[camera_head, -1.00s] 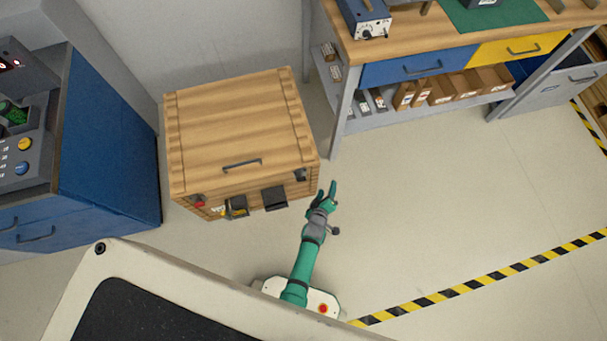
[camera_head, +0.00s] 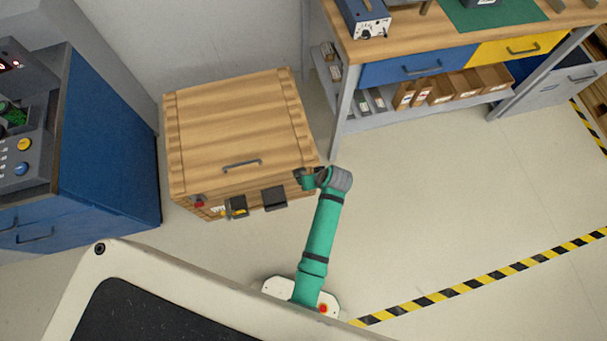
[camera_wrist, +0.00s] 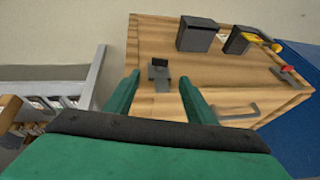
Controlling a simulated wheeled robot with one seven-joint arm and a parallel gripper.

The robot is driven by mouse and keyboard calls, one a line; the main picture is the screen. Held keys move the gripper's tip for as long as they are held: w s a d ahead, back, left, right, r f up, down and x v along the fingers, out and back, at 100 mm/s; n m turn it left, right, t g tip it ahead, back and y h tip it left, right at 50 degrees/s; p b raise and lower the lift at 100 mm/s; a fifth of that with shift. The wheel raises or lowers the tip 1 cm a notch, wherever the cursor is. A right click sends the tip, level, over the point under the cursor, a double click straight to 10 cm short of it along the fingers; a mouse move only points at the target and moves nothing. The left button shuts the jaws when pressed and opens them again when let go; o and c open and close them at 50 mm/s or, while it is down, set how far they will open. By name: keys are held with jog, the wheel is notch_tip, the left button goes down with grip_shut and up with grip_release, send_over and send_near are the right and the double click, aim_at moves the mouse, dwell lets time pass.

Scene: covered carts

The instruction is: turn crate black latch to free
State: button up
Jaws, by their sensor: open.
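The wooden crate (camera_head: 235,130) stands on the floor with its lid down. In the wrist view, the small black latch (camera_wrist: 160,70) sits on the crate's front face (camera_wrist: 225,72), between my fingertips in the picture. My gripper (camera_wrist: 158,84) is open, with one green finger on each side of the latch. I cannot tell whether the fingers touch it. In the head view, my gripper (camera_head: 308,176) is at the crate's front right corner and hides the latch there.
A black box (camera_head: 274,197), a dark part with yellow (camera_head: 238,207) and a red part (camera_head: 199,202) are on the crate's front. The lid has a handle (camera_head: 242,163). A blue cabinet (camera_head: 110,150) stands left, a workbench (camera_head: 420,45) right. Floor (camera_head: 420,220) is clear.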

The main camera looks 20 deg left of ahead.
jog(key=x, duration=1)
jog(key=shift+f, duration=0.25)
jog(key=shift+w, duration=0.1)
